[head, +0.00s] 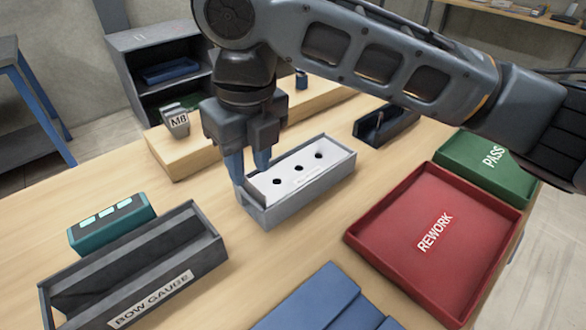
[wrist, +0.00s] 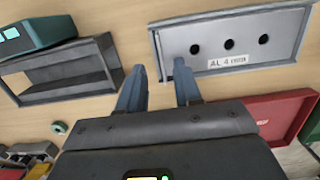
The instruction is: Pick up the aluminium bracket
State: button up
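A pale metal plate with three dark holes, which looks like the aluminium bracket (head: 298,170), lies in a grey open-topped tray (head: 300,200) at the middle of the table. In the wrist view the bracket (wrist: 262,50) lies at the upper right, with a label starting "AL 4" on or beside it. My gripper (head: 250,175) points down at the left end of the tray.
A grey bow gauge trough (head: 135,270) and a teal device (head: 112,222) stand at left. A red rework tray (head: 385,255) and green pass tray (head: 465,158) are at right. An M8 holder (head: 176,121), dark cradle (head: 388,125) and blue folded item (head: 320,300) surround the middle.

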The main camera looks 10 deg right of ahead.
aim_at(252, 182)
jog(key=shift+w+f, duration=0.1)
jog(key=shift+f, duration=1.65)
grip_shut()
